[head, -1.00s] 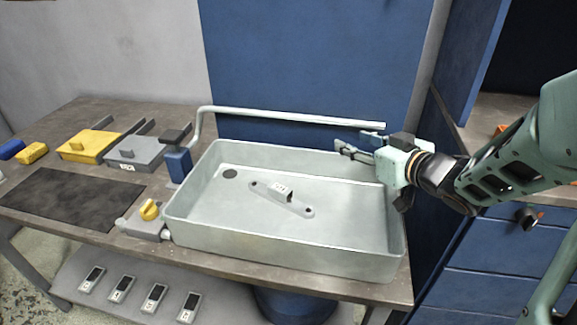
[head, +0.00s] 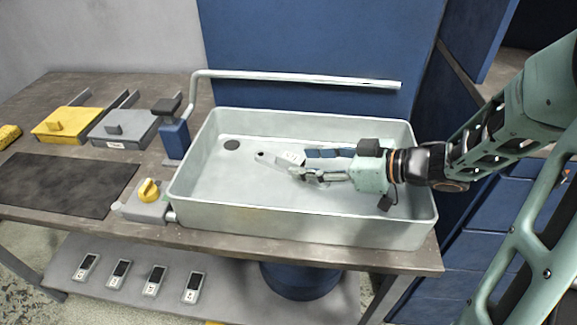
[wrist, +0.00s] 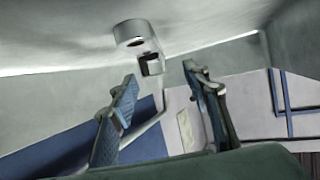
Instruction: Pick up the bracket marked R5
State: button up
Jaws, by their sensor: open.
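A pale grey bracket (head: 289,159) with a raised middle lies on the floor of the metal basin (head: 300,225). Its small label is too blurred to read. My gripper (head: 302,164) is low inside the basin, open, with its fingers pointing left at the bracket. The near finger covers the bracket's right end in the head view. In the wrist view the bracket (wrist: 133,36) shows at the top, beyond the gap between the two spread fingertips (wrist: 160,78). The bracket is not between the pads there, and no grip shows.
The basin walls surround my gripper. Left are a yellow-knobbed valve (head: 148,191), a dark mat (head: 62,184), and grey (head: 124,128) and yellow (head: 74,124) boxes.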

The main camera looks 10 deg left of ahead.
aim_at(301, 160)
jog(key=x, duration=0.2)
jog(key=b+x, duration=0.1)
jog(key=x, duration=0.2)
jog(key=shift+w+a+f+b, duration=0.1)
jog(key=shift+w+f+b, duration=0.2)
jog(key=shift+w+b, duration=0.15)
jog(key=shift+r, duration=0.1)
grip_shut()
